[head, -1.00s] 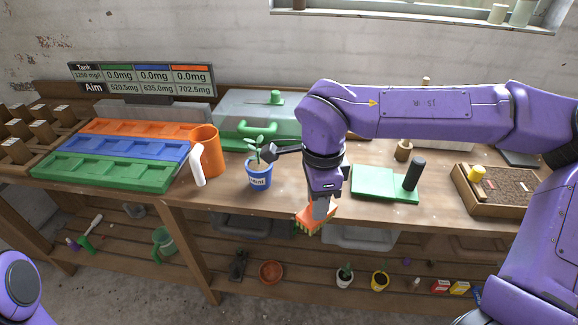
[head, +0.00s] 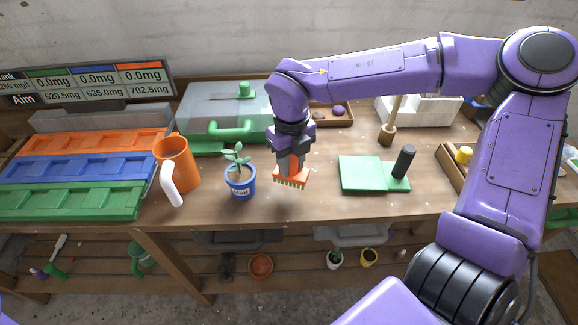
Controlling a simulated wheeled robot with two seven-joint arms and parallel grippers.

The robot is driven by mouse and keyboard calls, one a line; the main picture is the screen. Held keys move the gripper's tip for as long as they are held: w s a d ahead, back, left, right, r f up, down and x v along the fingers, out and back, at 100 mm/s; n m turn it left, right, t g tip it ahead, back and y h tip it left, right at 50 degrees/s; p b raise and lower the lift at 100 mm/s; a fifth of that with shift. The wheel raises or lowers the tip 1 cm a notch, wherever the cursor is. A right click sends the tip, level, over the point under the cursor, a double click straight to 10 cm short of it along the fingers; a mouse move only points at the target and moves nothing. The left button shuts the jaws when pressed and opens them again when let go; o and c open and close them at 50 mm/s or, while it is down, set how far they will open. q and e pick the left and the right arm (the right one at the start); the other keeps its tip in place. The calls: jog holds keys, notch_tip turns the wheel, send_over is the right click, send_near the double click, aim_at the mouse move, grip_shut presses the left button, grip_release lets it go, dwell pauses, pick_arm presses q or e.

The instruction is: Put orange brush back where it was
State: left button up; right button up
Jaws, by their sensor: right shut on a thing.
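The orange brush (head: 291,177) hangs bristles down in my right gripper (head: 291,157), which is shut on it. The brush is over the front part of the wooden bench, between the blue mint pot (head: 240,182) on its left and the green board (head: 368,173) on its right. I cannot tell whether the bristles touch the bench top. Its upper part is hidden by the gripper. My left gripper is not in view.
The orange mug (head: 176,163) stands left of the pot. The green-handled clear case (head: 225,110) is behind. A black-handled tool (head: 403,161) stands on the green board. Bare bench top (head: 320,200) lies in front of the brush.

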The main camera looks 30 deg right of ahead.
aim_at(290, 172)
jog(key=shift+w+d+f, duration=0.2)
jog(key=shift+w+f, duration=0.15)
jog(key=shift+f, duration=0.15)
jog(key=shift+w+d+f, duration=0.15)
jog(key=shift+w+f, duration=0.15)
jog(key=shift+f, duration=0.15)
notch_tip(290, 172, down, 3)
jog(key=shift+r, duration=0.15)
jog(key=shift+w+f, duration=0.2)
jog(key=shift+f, duration=0.2)
jog(key=shift+s+f, duration=0.1)
jog(key=shift+f, duration=0.1)
jog(key=o, duration=1)
jog(key=shift+r, duration=0.1)
jog(key=shift+r, duration=0.1)
notch_tip(290, 172, up, 12)
jog(key=shift+r+b, duration=0.1)
jog(key=shift+b, duration=0.2)
